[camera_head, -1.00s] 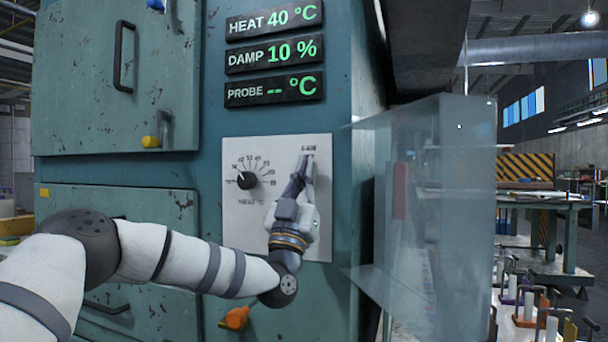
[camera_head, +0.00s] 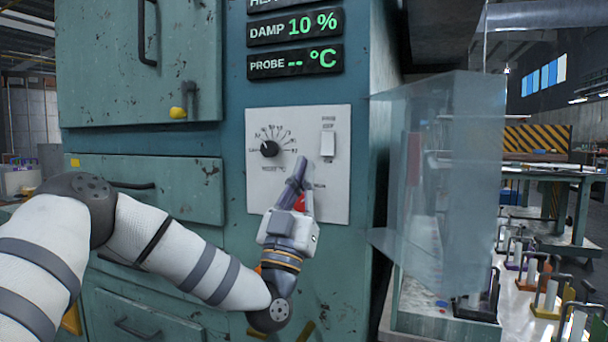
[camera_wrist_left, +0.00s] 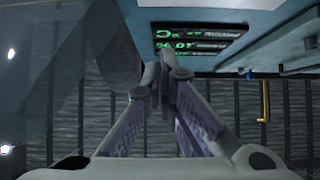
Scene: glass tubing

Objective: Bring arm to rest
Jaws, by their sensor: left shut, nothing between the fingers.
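My left gripper (camera_head: 304,172) is in front of the white control panel (camera_head: 262,191) on the teal cabinet, below the white rocker switch (camera_head: 328,144). Its fingers are shut with nothing between them. A red part (camera_head: 300,203) on the panel shows partly behind the gripper. A black dial (camera_head: 269,148) sits at the panel's left. In the left wrist view the shut fingers (camera_wrist_left: 163,78) point toward the cabinet's lit displays (camera_wrist_left: 190,40). I cannot tell the exact gap between fingertips and panel. My right gripper is not in view.
A clear, pale glass-like shield (camera_head: 440,170) stands right of the cabinet, near the left arm. The teal cabinet (camera_head: 230,250) has drawers and handles (camera_head: 135,185) at left. Several clamp-like tools stand on a bench (camera_head: 420,318) at lower right.

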